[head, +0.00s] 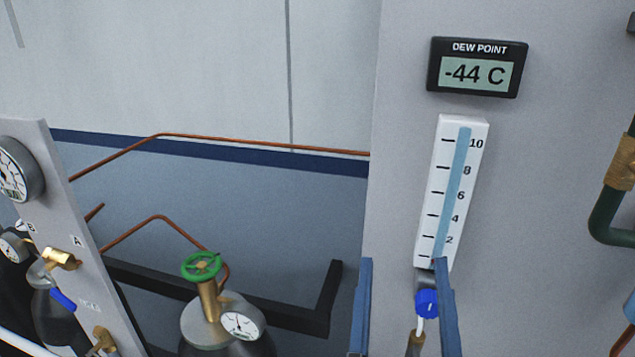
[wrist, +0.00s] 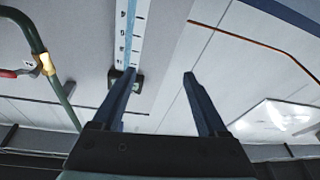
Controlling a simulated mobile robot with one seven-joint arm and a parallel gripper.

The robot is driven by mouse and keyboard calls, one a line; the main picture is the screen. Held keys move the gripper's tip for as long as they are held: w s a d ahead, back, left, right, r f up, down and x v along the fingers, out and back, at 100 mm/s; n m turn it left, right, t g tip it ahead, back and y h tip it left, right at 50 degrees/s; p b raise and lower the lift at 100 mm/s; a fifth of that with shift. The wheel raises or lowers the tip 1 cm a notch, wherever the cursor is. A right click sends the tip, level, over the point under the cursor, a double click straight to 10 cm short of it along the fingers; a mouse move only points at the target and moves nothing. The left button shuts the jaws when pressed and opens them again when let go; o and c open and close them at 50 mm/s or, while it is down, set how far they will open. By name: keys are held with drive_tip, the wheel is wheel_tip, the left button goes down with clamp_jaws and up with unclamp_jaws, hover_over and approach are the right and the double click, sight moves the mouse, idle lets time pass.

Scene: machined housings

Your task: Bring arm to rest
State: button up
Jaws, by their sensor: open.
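My gripper (head: 403,262) shows at the bottom right of centre in the head view, with two blue fingers spread apart. In the wrist view my gripper (wrist: 159,72) is open too, and nothing is between its fingers. In the head view the right finger overlaps the lower end of the white flow scale (head: 425,200). The blue knob (head: 427,303) below the scale shows between the fingers; I cannot tell the depth gap. The scale also shows in the wrist view (wrist: 131,30), beyond the left finger.
A dew point display (head: 478,67) reads -44 C above the scale. A gas cylinder with a green handwheel (head: 202,266) and a gauge (head: 242,322) stands at lower centre. A gauge panel (head: 62,215) is at left. A dark green pipe (head: 606,217) is at right.

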drive_tip(key=s+a+r+t+y, duration=0.1)
drive_tip(key=a+r+t, duration=0.2)
drive_tip(key=r, duration=1)
drive_tip(key=s+a+r+t+y, duration=0.2)
drive_tip(key=a+r, duration=0.3)
drive_tip(key=r, duration=0.9)
drive_tip(key=shift+s+a+t+y, duration=0.15)
drive_tip(key=shift+a+t+y, duration=0.2)
drive_tip(key=shift+t, duration=0.45)
drive_tip(key=shift+f, duration=0.1)
